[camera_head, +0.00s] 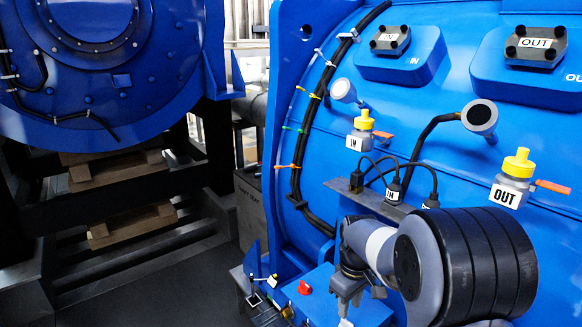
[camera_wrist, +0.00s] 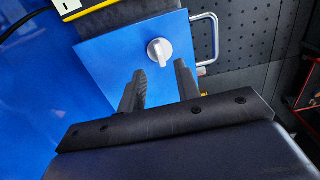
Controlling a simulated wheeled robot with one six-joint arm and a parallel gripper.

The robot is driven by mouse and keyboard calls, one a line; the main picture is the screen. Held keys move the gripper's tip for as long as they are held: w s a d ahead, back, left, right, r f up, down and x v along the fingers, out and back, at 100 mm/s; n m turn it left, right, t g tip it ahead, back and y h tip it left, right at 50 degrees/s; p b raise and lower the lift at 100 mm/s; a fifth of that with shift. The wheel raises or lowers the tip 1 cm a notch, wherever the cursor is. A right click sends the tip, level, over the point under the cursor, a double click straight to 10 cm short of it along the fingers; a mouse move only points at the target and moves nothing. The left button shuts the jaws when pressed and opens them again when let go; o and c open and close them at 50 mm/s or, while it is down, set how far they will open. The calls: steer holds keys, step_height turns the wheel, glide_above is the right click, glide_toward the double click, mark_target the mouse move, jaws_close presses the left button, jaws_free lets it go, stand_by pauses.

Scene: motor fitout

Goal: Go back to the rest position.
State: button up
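My arm comes in from the lower right of the head view. My gripper (camera_head: 350,290) points down there, near a blue box (camera_head: 325,300) at the bottom. In the wrist view, the two dark fingers of my gripper (camera_wrist: 159,72) stand apart with nothing between them. A light grey round knob (camera_wrist: 160,52) on a blue panel (camera_wrist: 110,60) shows just beyond the fingertips. I cannot tell how far the tips are from the panel.
A large blue motor housing (camera_head: 290,100) with IN and OUT parts, yellow-capped fittings (camera_head: 364,120) and black cables (camera_head: 297,170) stands behind my arm. A red knob (camera_head: 305,288) is on the box. A metal handle (camera_wrist: 214,40) edges the panel. Floor (camera_head: 150,285) at left is clear.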

mark_target(347, 322)
step_height(347, 322, down, 6)
steer(key=shift+r, duration=0.25)
steer(key=shift+f, duration=0.1)
stand_by(0.4)
